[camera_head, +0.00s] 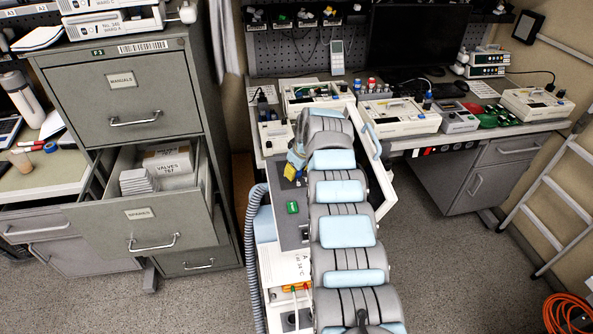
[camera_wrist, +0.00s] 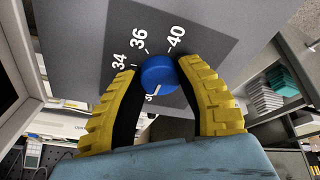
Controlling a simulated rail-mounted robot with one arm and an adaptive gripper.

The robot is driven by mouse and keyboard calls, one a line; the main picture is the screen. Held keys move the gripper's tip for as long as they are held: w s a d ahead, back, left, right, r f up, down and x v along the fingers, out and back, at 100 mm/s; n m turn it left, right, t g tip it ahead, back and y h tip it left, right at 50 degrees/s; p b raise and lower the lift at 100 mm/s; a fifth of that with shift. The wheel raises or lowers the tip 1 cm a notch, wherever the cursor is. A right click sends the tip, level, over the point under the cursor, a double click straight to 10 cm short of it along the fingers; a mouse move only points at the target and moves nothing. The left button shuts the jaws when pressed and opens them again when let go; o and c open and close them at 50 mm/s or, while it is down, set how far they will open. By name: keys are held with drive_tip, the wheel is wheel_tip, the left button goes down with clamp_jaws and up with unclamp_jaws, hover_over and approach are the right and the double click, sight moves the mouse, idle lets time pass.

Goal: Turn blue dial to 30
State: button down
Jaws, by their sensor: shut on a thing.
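The blue dial (camera_wrist: 158,72) is on a grey panel with a darker square (camera_wrist: 205,35) around it in the wrist view. White numbers 34, 36 and 40 are printed around it; another marking below the dial is partly hidden. A pale line shows on the dial's lower part, but I cannot tell exactly which number it meets. My gripper (camera_wrist: 157,67) has its yellow fingers on either side of the dial, shut on it. In the head view my gripper (camera_head: 293,168) is at the upper part of a grey panel (camera_head: 291,236), and the dial is not clearly visible.
A green item (camera_head: 292,207) sits on the panel below my gripper. An open drawer (camera_head: 150,235) with boxes stands to the left. Pump units (camera_head: 400,116) are on the bench behind. A ladder (camera_head: 560,200) leans at the right. The floor between is clear.

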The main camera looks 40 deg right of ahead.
sight(299, 174)
drive_tip(key=c, duration=0.6)
unclamp_jaws()
drive_tip(key=shift+s, duration=0.1)
drive_tip(key=shift+r, duration=0.15)
drive_tip(key=shift+s+r, duration=0.1)
drive_tip(key=shift+r, duration=0.35)
drive_tip(key=shift+v, duration=1)
drive_tip(key=v, duration=0.8)
drive_tip(key=shift+s+r, duration=0.2)
drive_tip(key=shift+r, duration=0.15)
